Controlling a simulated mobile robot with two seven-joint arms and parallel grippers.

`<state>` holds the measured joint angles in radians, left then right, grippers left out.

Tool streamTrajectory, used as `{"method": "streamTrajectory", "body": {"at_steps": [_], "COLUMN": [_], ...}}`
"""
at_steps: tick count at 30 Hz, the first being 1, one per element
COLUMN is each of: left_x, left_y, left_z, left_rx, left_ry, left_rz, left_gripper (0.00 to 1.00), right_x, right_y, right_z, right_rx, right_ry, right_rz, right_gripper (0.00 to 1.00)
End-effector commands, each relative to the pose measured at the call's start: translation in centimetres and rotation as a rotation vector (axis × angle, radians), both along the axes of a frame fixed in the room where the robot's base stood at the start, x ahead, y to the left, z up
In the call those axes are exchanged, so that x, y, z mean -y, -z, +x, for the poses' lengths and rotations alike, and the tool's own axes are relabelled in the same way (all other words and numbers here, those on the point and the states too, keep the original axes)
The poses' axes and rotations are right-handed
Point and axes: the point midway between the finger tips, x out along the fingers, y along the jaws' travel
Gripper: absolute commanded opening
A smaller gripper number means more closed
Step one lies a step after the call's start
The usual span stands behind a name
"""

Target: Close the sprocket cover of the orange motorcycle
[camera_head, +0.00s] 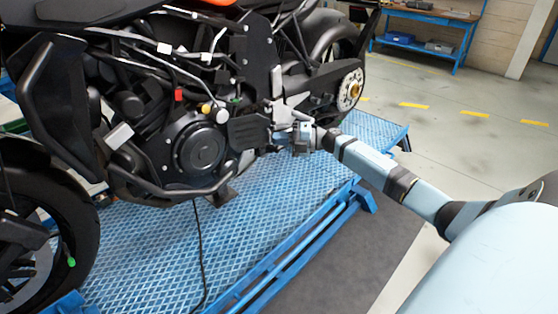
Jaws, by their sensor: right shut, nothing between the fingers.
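The motorcycle (140,90) stands on a blue lift platform, mostly black with a small orange patch at the top edge. The sprocket cover (249,131) appears to be the dark ribbed panel right of the round engine cover (199,146). Whether it is fully seated I cannot tell. My right gripper (290,120) is shut and empty, just right of this panel. Whether it touches the panel is unclear. My left gripper is not in view.
The blue lift platform (270,215) has a raised side rail. A black cable (199,250) hangs down onto it. The rear wheel hub (350,90) is behind my right gripper. A blue workbench (425,35) stands at the back. The floor at right is clear.

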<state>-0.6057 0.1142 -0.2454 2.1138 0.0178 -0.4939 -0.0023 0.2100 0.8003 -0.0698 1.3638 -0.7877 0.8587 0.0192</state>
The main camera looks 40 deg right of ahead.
Motion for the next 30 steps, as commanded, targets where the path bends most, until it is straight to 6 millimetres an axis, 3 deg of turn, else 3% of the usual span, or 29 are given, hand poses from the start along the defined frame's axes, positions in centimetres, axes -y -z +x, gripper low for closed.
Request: {"method": "streamTrajectory", "body": {"at_steps": [1,6,18,30], "left_x": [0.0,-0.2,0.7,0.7], "left_y": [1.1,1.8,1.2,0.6], "left_z": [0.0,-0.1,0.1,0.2], "left_rx": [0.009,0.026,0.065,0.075], "left_ry": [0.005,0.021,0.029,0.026], "left_rz": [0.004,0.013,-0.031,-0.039], "left_gripper": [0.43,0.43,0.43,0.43], "right_x": [0.4,1.2,1.9,2.0], "right_y": [0.6,0.4,0.2,0.0], "right_z": [0.7,2.2,4.3,4.7], "right_rx": [0.003,0.003,-0.001,-0.001], "right_ry": [-0.033,-0.147,-0.199,-0.199], "right_rz": [-0.002,-0.001,0.001,0.001], "right_gripper": [0.00,0.00,0.00,0.00]}}
